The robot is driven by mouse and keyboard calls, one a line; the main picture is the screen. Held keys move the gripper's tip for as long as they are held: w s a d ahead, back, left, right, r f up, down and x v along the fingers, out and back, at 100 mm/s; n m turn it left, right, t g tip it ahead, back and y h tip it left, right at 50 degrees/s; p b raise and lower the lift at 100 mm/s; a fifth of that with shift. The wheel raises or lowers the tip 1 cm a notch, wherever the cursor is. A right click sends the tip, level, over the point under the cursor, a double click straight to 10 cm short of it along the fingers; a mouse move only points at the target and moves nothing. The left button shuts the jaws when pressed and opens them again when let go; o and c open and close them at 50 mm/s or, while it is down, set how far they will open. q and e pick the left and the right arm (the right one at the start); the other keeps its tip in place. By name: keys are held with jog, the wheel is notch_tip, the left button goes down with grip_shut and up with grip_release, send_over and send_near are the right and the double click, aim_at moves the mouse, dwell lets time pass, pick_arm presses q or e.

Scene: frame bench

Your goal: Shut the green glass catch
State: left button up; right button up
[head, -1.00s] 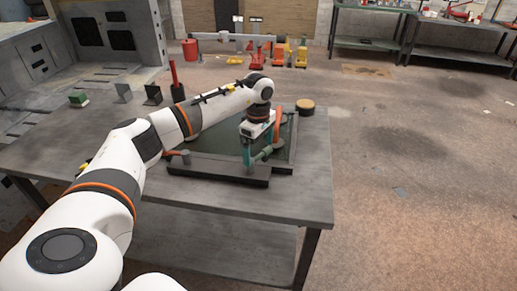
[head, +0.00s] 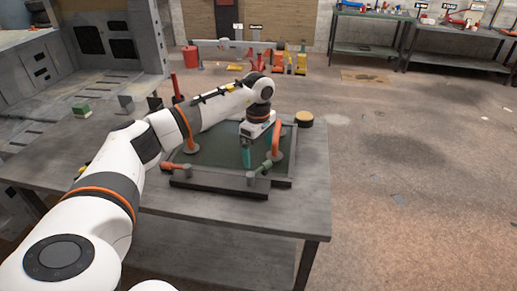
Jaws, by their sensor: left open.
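A shallow dark frame with a green panel (head: 215,155) lies on the bench. The green catch (head: 261,168) is at the frame's front right, by the front bar (head: 215,184). Orange catches show at the right side (head: 277,141), the left side (head: 190,140) and the front left (head: 176,167). My left gripper (head: 246,161) points down over the panel, just left of the green catch. It is open, with nothing seen between its teal fingers. Whether it touches the catch I cannot tell. My right gripper is not in view.
The grey bench (head: 305,190) has bare top to the right and in front of the frame. A round wood-topped piece (head: 304,119) stands by the back right corner. A green block (head: 81,111) and dark holders (head: 155,102) are at the back left.

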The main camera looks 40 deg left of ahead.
pick_arm(q)
notch_tip(320, 180, up, 9)
jog(key=p, duration=0.5)
jog(key=shift+f+p, duration=0.2)
jog(key=shift+p, duration=0.2)
dwell(0.4)
notch_tip(320, 180, up, 12)
jog(key=b, duration=0.2)
dwell(0.3)
dwell(0.3)
